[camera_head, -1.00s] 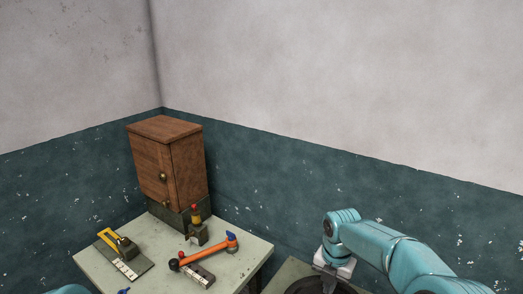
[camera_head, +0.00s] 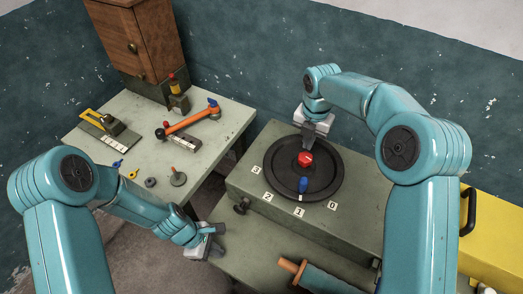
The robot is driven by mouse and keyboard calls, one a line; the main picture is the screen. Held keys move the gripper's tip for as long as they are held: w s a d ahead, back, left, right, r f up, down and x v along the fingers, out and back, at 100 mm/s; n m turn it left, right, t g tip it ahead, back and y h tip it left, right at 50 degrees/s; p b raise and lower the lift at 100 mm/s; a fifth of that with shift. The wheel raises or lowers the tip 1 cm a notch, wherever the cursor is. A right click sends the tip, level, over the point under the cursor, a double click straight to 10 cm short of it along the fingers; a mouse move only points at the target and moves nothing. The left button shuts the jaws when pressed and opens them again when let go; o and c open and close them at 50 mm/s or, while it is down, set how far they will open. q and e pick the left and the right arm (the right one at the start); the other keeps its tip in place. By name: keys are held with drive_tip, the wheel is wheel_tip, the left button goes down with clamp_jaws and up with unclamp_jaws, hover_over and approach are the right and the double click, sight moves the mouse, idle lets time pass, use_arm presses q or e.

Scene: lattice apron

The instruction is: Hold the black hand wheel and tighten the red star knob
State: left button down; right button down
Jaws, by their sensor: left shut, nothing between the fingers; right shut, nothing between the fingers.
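The black hand wheel (camera_head: 328,176) lies flat on top of a grey-green box, with a blue handle (camera_head: 303,186) on its near part. The red star knob (camera_head: 305,158) sits at the wheel's middle. My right gripper (camera_head: 308,143) is shut and points down over the far part of the wheel, just behind the red knob. I cannot tell whether its fingertips touch the wheel. My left gripper (camera_head: 220,238) is shut and empty, low in front of the box and to the left, well apart from wheel and knob.
Number labels 3, 2, 1 and 0 (camera_head: 299,212) lie around the wheel's near side. A dark knob (camera_head: 241,206) is on the box's left end. A side table (camera_head: 215,146) holds several tools, including an orange-handled one (camera_head: 188,123). A yellow case (camera_head: 487,240) stands at right.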

drive_tip(key=shift+w+d+f, duration=0.15)
drive_tip(key=shift+w+d, duration=0.05)
drive_tip(key=shift+w, duration=0.05)
drive_tip(key=shift+s, duration=0.1)
drive_tip(key=shift+s+a, duration=0.15)
use_arm(q)
drive_tip(key=w+d+r+n+t+h, duration=0.2)
drive_tip(key=w+d+r, duration=0.6)
drive_tip(key=w+r, duration=0.2)
drive_tip(key=w+d+r+n+t+h, duration=0.1)
drive_tip(key=w+d+r+n+h, duration=0.15)
drive_tip(key=w+d+r, duration=0.6)
drive_tip(key=shift+y, duration=0.35)
drive_tip(key=f, duration=0.2)
drive_tip(key=w+a+f, duration=0.1)
drive_tip(key=f, duration=0.1)
drive_tip(key=shift+a, duration=0.1)
use_arm(e)
drive_tip(key=shift+w, duration=0.2)
use_arm(q)
drive_tip(key=shift+s+f, duration=0.1)
drive_tip(key=shift+f, duration=0.4)
use_arm(e)
drive_tip(key=shift+s, duration=0.2)
use_arm(q)
drive_tip(key=shift+f, duration=0.1)
